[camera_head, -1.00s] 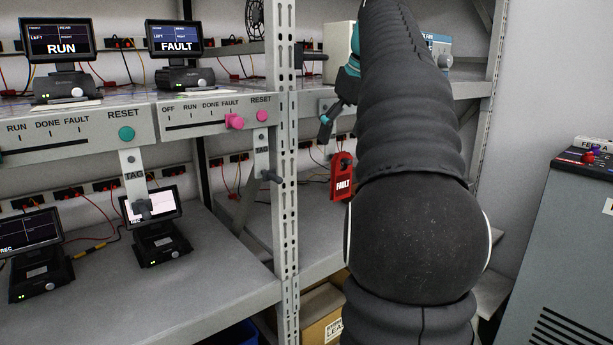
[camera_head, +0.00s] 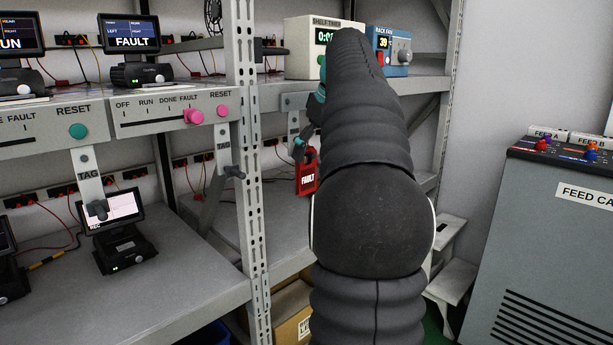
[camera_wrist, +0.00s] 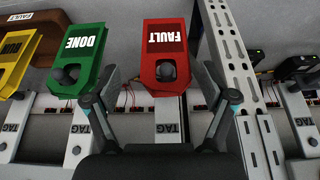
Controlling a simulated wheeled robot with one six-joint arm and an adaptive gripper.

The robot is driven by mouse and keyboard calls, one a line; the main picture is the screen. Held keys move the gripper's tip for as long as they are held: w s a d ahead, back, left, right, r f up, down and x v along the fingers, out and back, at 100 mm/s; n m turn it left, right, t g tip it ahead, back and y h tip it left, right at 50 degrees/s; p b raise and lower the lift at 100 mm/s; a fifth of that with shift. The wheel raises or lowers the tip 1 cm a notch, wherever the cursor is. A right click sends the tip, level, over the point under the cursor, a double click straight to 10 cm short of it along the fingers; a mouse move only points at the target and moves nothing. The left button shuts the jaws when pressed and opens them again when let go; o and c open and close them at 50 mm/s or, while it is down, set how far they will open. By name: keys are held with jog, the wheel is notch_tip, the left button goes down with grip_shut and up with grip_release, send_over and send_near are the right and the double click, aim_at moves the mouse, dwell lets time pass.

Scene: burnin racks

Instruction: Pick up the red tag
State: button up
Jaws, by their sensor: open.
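The red tag, marked FAULT (camera_wrist: 165,55), hangs on a dark peg that shows through its hole in the wrist view, where its lettering is upside down. In the head view the red tag (camera_head: 306,174) hangs just left of my arm, behind the rack post. My gripper (camera_wrist: 163,80) is open, with one finger on each side of the red tag's lower part in the picture. Nothing is held, and I cannot tell whether a finger touches the tag. In the head view my arm hides most of the gripper.
A green DONE tag (camera_wrist: 85,50) hangs beside the left finger, with a yellow RUN tag (camera_wrist: 14,58) farther left. A perforated rack post (camera_wrist: 230,75) stands close right of the red tag. A grey feed cabinet (camera_head: 545,240) stands at the right.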

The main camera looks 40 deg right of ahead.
aim_at(307, 164)
jog(key=shift+a+b+x, duration=0.2)
jog(key=shift+b+x, duration=0.1)
jog(key=shift+x, duration=1.05)
jog(key=shift+a+b+x, duration=0.15)
jog(key=shift+b+x, duration=0.1)
jog(key=shift+x, duration=1.1)
jog(key=shift+r, duration=0.1)
jog(key=shift+c, duration=0.2)
jog(key=c, duration=1)
